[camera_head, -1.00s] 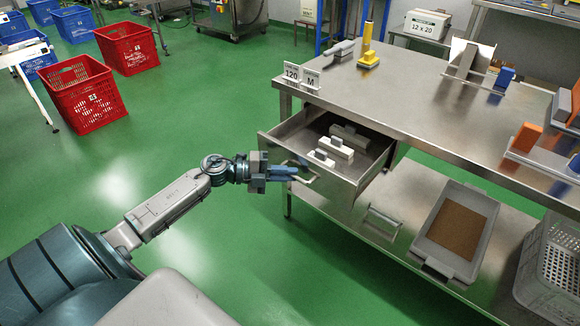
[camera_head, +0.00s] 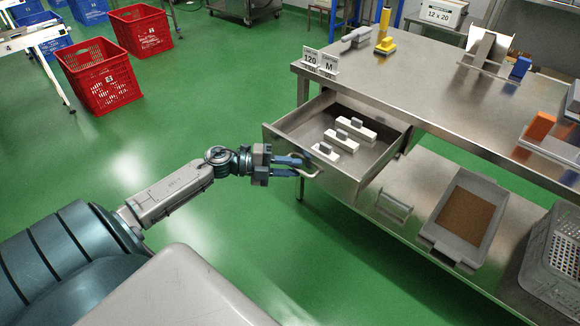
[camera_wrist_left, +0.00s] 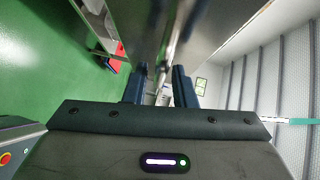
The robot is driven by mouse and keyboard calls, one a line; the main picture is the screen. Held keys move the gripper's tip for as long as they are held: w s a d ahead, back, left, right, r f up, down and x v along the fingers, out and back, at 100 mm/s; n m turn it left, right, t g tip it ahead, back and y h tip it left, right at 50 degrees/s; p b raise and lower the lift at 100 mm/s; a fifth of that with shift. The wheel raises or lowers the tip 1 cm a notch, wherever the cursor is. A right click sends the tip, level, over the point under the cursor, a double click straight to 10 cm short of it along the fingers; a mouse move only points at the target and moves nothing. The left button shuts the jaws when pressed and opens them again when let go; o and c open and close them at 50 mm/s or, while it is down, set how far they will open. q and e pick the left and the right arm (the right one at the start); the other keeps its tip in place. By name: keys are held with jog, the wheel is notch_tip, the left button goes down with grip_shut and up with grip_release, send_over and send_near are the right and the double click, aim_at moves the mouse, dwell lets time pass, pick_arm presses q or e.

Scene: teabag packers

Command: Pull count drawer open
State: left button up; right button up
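The steel count drawer (camera_head: 352,185) hangs well open under the left end of the steel workbench. Its bar handle (camera_head: 312,170) is on the front panel. My left gripper (camera_head: 296,167) is at the handle, with its two blue fingers apart and a visible gap between them. In the left wrist view, the fingers (camera_wrist_left: 160,85) also stand apart, one on each side of the drawer's metal edge. Whether a finger still touches the handle is not clear. Several white blocks with grey grips (camera_head: 342,139) lie inside the drawer. My right gripper is not in view.
The workbench top (camera_head: 420,85) carries a yellow stamp (camera_head: 385,45) and sign cards (camera_head: 320,62). A grey tray (camera_head: 465,215) of brown material and a grey crate (camera_head: 560,260) sit on the lower shelf. Green floor lies clear in front of the drawer.

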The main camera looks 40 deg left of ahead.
pick_arm(q)
jog(key=shift+o, duration=0.4)
jog(key=shift+s+a, duration=0.15)
jog(key=shift+a, duration=0.05)
jog(key=p+v, duration=0.2)
jog(key=v, duration=0.8)
jog(key=shift+a, duration=0.15)
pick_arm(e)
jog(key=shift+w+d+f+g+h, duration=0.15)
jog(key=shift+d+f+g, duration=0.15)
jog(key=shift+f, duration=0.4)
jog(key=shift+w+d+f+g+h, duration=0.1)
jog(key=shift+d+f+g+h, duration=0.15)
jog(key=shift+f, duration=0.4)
pick_arm(q)
jog(key=shift+s, duration=0.1)
